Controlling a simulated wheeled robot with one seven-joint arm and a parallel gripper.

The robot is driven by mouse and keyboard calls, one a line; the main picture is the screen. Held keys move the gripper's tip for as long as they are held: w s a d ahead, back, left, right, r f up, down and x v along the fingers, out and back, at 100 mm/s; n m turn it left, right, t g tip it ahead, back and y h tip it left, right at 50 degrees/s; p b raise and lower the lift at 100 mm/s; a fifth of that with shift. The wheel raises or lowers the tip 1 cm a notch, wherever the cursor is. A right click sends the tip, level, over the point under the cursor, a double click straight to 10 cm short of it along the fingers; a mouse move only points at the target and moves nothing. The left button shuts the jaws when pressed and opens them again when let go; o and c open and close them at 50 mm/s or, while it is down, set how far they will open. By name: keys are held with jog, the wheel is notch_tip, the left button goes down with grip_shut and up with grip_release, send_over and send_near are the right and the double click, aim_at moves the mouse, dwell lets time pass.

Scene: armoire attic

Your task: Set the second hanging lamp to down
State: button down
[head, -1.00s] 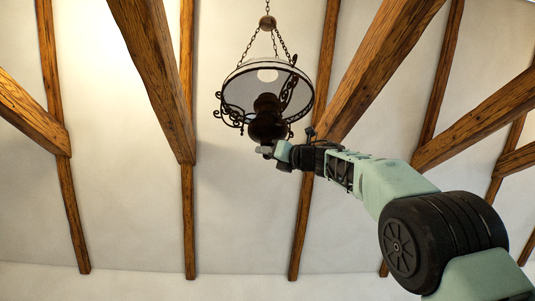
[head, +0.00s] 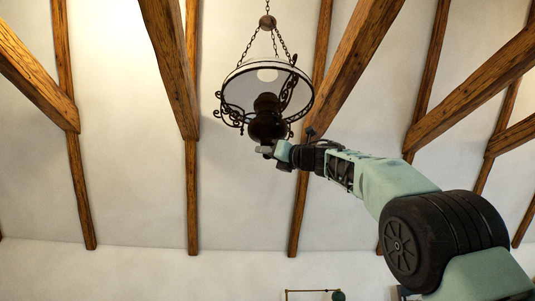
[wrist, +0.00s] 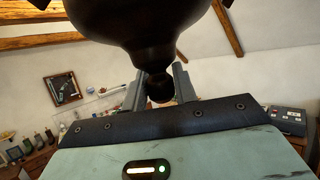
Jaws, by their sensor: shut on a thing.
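The hanging lamp (head: 266,122) hangs on chains in the upper middle of the head view, with a pale shade, dark scrollwork and a dark round body. In the wrist view its dark body (wrist: 145,22) fills the top and tapers to a small knob (wrist: 160,88) at the bottom. My gripper (wrist: 160,85) has its two grey fingers on either side of this knob and is shut on it. In the head view my gripper (head: 268,150) is at the lamp's underside, and the knob is hidden there. Only one hanging lamp shows.
Wooden beams (head: 170,65) cross the sloped white ceiling around the lamp. A green wall lamp (head: 337,295) shows at the bottom edge of the head view. The wrist view shows bottles (wrist: 28,145) at left and a framed picture (wrist: 62,88) on the wall.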

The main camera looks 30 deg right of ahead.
jog(key=shift+f, duration=0.1)
jog(key=c, duration=1.1)
grip_release()
jog(key=shift+s, duration=0.1)
jog(key=b+v, duration=0.7)
jog(key=v, duration=1)
jog(key=shift+d+f, duration=0.1)
